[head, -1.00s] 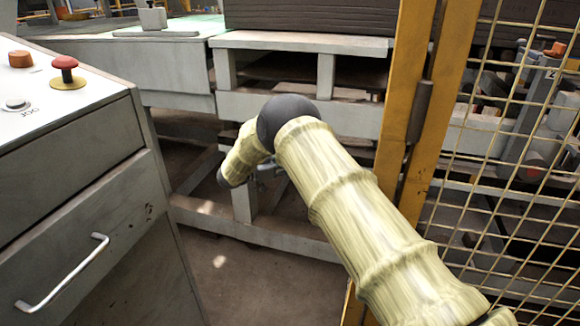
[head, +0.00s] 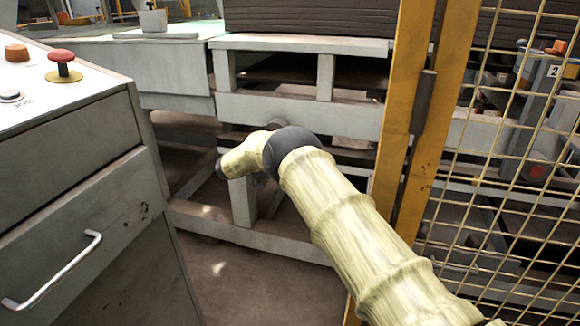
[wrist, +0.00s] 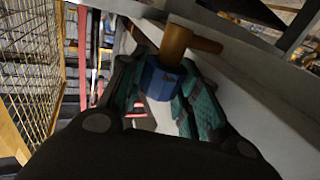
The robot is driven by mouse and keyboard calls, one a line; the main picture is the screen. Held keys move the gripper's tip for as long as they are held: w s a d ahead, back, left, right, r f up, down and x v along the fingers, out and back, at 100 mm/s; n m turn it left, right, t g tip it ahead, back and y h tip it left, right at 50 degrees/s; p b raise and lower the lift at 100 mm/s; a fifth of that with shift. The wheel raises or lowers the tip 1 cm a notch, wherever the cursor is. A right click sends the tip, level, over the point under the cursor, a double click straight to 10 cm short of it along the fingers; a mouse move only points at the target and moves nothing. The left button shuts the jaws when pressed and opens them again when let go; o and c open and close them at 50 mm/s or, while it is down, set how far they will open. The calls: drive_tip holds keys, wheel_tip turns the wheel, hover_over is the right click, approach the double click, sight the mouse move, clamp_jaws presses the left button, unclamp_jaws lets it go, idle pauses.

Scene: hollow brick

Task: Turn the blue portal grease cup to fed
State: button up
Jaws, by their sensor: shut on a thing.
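The blue grease cup (wrist: 160,80) shows in the wrist view as a faceted blue piece at the end of a brass-coloured fitting (wrist: 176,44) that has a short stub to the right. My gripper (wrist: 162,92) is shut on the blue cup, with a teal-padded finger on each side of it. The fitting sits against a pale grey beam (wrist: 245,85). No mark for fed is readable. In the head view my arm reaches toward the grey frame, and the gripper and cup cannot be made out there.
A grey control cabinet (head: 70,200) with a red button (head: 62,66) and drawer handle stands at the left. A yellow post (head: 405,110) and wire mesh fence (head: 505,180) stand close on the right. The grey machine frame (head: 300,112) is ahead. Floor shows between cabinet and frame.

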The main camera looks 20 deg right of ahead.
drive_tip(key=shift+w+a+r, duration=0.1)
drive_tip(key=shift+w+r, duration=0.05)
drive_tip(key=shift+r, duration=0.05)
drive_tip(key=o, duration=1)
drive_tip(key=shift+a, duration=0.1)
drive_tip(key=shift+f, duration=0.1)
drive_tip(key=w+a, duration=0.1)
drive_tip(key=a, duration=0.6)
drive_tip(key=shift+w+a, duration=0.25)
